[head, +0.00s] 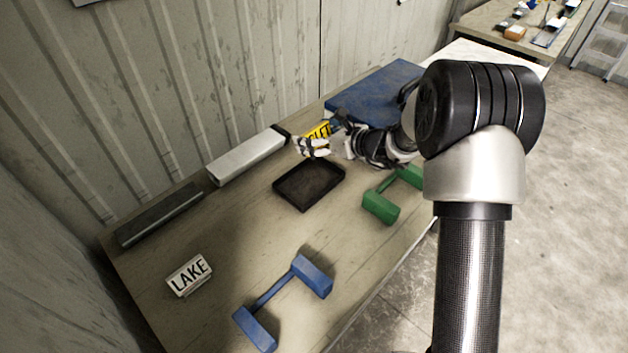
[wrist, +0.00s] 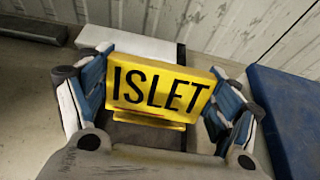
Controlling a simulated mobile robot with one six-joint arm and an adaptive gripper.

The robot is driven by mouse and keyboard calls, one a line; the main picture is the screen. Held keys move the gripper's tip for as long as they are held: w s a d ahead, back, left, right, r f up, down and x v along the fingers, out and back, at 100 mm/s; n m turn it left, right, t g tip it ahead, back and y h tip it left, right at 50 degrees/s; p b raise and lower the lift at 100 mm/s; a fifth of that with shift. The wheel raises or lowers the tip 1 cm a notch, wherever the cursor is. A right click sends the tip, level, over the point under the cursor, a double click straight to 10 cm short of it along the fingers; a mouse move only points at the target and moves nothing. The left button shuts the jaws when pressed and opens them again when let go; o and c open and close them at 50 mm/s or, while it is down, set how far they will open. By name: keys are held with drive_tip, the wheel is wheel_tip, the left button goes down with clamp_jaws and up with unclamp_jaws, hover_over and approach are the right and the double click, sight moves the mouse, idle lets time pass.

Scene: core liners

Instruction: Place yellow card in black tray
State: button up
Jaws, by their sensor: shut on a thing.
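The yellow card (wrist: 160,92) reads "ISLET" and has a folded base. My gripper (head: 320,140) is shut on the yellow card (head: 319,131), with one finger at each side edge in the wrist view. The black tray is shallow and empty, lying on the table. I cannot tell from these frames how high the card is above the table. Part of the card is hidden by my gripper in the head view.
A white bar (head: 246,156) and a dark bar (head: 160,215) lie along the wall. Blue (head: 283,297) and green (head: 381,208) dumbbell-shaped stands are at the front. A blue slab (head: 375,95) lies at the back.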

sight(315, 188)
wheel_tip(315, 188, down, 17)
drive_tip(key=b, duration=0.4)
drive_tip(key=shift+r, duration=0.1)
drive_tip(key=shift+f+b, duration=0.25)
drive_tip(key=shift+b, duration=0.15)
drive_tip(key=o, duration=1)
drive_tip(key=shift+r, duration=0.1)
